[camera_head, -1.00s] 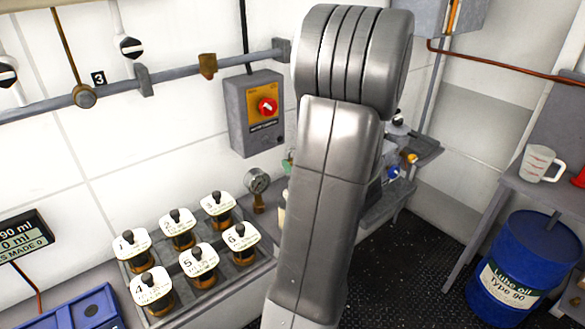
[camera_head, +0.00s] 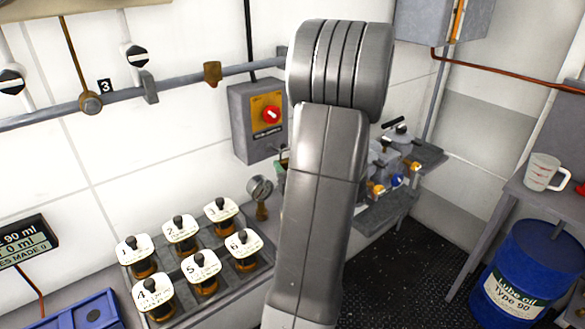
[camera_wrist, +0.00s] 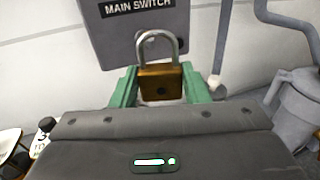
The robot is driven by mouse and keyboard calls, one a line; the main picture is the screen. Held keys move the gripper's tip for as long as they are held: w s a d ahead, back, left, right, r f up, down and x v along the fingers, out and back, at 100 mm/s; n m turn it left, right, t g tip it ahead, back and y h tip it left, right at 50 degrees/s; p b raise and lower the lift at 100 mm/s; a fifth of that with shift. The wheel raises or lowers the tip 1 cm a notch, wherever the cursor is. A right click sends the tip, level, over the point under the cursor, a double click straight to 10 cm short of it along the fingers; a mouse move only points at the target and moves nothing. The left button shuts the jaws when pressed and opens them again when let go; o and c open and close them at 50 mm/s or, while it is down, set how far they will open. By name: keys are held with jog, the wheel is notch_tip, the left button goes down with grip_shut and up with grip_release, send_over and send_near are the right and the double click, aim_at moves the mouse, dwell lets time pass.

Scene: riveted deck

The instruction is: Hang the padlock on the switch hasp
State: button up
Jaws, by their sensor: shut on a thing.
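In the wrist view, my gripper (camera_wrist: 160,88) has green fingers shut on the brass body of the padlock (camera_wrist: 161,82). The padlock is upright, with its silver shackle up. The shackle shows in front of the lower part of the grey main switch box (camera_wrist: 112,38); I cannot tell whether they touch. The head view shows the switch box (camera_head: 244,143) on the wall, with a red knob (camera_head: 271,115) on a yellow plate. The hasp is not clearly visible. My arm hides most of the gripper and the padlock in the head view.
Several numbered sample jars (camera_head: 185,250) stand in a rack below the switch box. A pipe (camera_head: 190,79) runs along the wall. A blue drum (camera_head: 525,272) and a jug (camera_head: 542,171) are at right.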

jog(key=shift+w+a+f, duration=0.1)
jog(key=shift+w+a, duration=0.45)
jog(key=shift+w, duration=0.2)
jog(key=shift+w+a, duration=0.5)
jog(key=shift+w, duration=0.2)
jog(key=shift+w+a+f+b, duration=0.4)
jog(key=shift+w+f+b, duration=0.25)
jog(key=shift+b, duration=0.15)
jog(key=o, duration=1.1)
jog(key=b+v, duration=0.2)
jog(key=v, duration=1.2)
jog(key=shift+b, duration=0.3)
jog(key=shift+w+a, duration=0.1)
jog(key=shift+w, duration=0.1)
